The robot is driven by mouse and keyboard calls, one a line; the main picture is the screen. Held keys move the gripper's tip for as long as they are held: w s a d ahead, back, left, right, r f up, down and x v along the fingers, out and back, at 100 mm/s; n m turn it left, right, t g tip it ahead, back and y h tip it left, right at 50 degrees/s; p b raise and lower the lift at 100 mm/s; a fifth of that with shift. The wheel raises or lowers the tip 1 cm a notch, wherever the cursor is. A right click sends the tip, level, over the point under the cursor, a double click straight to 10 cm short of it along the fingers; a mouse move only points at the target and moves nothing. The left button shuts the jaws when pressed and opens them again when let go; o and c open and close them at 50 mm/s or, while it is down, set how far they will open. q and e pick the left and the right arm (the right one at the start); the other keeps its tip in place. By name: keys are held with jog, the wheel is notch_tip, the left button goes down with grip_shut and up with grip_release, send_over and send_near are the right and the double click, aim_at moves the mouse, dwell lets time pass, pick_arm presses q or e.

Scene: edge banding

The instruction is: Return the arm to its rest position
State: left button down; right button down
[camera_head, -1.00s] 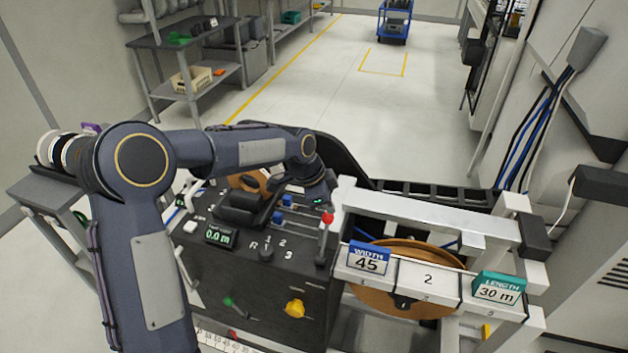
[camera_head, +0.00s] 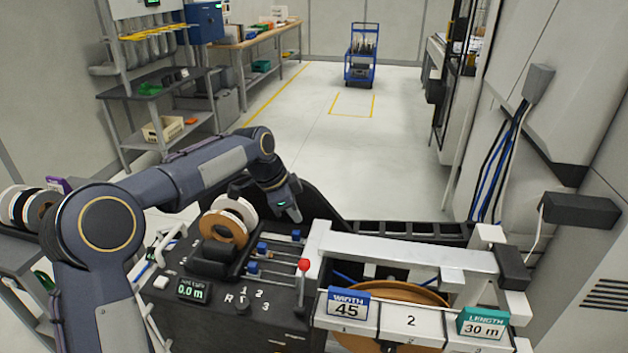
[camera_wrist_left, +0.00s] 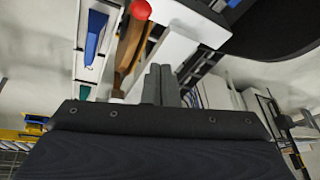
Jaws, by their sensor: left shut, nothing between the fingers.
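My left arm comes in from the left of the head view and reaches over the machine. My left gripper (camera_head: 292,212) is above the back of the black control box, behind the blue-tipped sliders. In the left wrist view its two fingers (camera_wrist_left: 161,85) are together with nothing between them. The black control box (camera_head: 215,320) has a display reading 0.0 m, a red-knobbed lever (camera_head: 303,265) and an orange-brown tape roll (camera_head: 224,230) on top. The red knob also shows in the left wrist view (camera_wrist_left: 140,10). My right gripper is not in either view.
A white frame (camera_head: 400,255) holds a large brown reel (camera_head: 390,292) and signs reading WIDTH 45 and LENGTH 30 m. Tape rolls (camera_head: 30,207) stand at the left. A blue cart (camera_head: 361,60) stands far back. The floor behind the machine is clear.

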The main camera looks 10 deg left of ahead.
pick_arm(q)
jog(key=s+a+r+n+t, duration=0.1)
jog(key=s+a+r+n, duration=0.2)
jog(key=s, duration=0.6)
jog(key=s+a+r+n, duration=0.2)
jog(key=s+r+n, duration=0.15)
jog(key=s, duration=0.55)
jog(key=s+f+n+t, duration=0.1)
jog(key=s+f+n, duration=0.3)
jog(key=s, duration=0.5)
jog(key=s+f+n+t, duration=0.1)
jog(key=s+f+n, duration=0.3)
jog(key=s, duration=0.5)
jog(key=shift+s+d+f+n, duration=0.15)
jog(key=shift+s+d+n, duration=0.1)
jog(key=shift+n, duration=0.2)
